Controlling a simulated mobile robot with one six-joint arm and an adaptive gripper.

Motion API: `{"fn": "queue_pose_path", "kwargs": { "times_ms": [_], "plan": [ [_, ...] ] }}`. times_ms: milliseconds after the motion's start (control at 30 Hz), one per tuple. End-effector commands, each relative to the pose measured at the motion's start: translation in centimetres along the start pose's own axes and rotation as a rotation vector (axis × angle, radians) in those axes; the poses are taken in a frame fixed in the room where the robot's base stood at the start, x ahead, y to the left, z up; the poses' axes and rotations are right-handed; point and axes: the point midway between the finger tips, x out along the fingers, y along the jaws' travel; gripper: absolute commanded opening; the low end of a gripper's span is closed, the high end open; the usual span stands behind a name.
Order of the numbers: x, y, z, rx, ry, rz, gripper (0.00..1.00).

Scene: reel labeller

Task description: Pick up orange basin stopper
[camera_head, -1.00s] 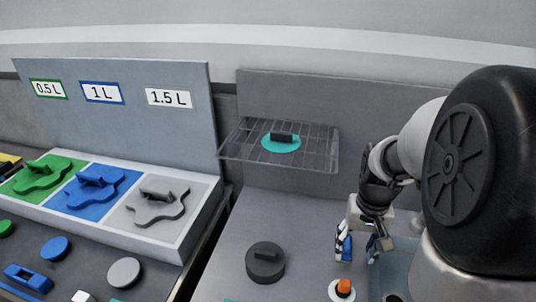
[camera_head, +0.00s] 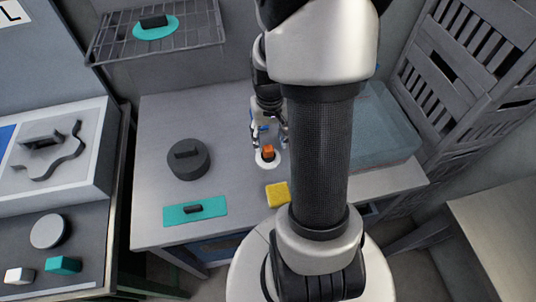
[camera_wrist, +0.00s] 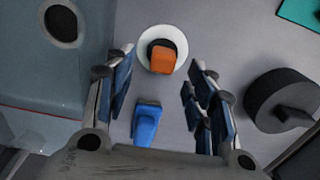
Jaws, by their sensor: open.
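The orange basin stopper (camera_head: 268,150) sits on a white disc (camera_head: 267,162) on the grey table, just below my gripper in the head view. In the wrist view the orange stopper (camera_wrist: 162,58) has a dark base and stands on the white disc (camera_wrist: 147,34), ahead of the fingertips and between their lines. My gripper (camera_head: 268,138) is open and empty, its blue-padded fingers (camera_wrist: 158,88) spread apart. A blue object (camera_wrist: 146,124) lies between the fingers in the wrist view, nearer the palm; I cannot tell its height.
A dark round lidded piece (camera_head: 188,160), a teal plate with a black handle (camera_head: 195,211) and a yellow block (camera_head: 278,194) lie on the table (camera_head: 150,120). A wire rack (camera_head: 100,50) hangs at the back left.

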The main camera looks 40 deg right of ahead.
Motion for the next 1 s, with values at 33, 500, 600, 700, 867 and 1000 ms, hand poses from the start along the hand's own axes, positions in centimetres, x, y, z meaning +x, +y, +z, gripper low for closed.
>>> {"fn": "queue_pose_path", "kwargs": {
  "times_ms": [33, 500, 600, 700, 867, 1000],
  "plan": [
    [0.2, 0.0, 0.0, 0.000, -0.001, 0.000, 0.50],
    [5.4, -0.4, 0.0, -0.001, -0.001, 0.000, 0.50],
    [5.3, -0.4, -0.1, 0.000, 0.000, 0.000, 0.50],
    [5.2, -0.4, -0.1, 0.000, 0.000, 0.000, 0.49],
    [5.2, -0.4, -0.1, 0.000, 0.000, 0.000, 0.39],
    [5.2, -0.4, -0.1, 0.000, 0.000, 0.000, 0.29]
  ]
}}
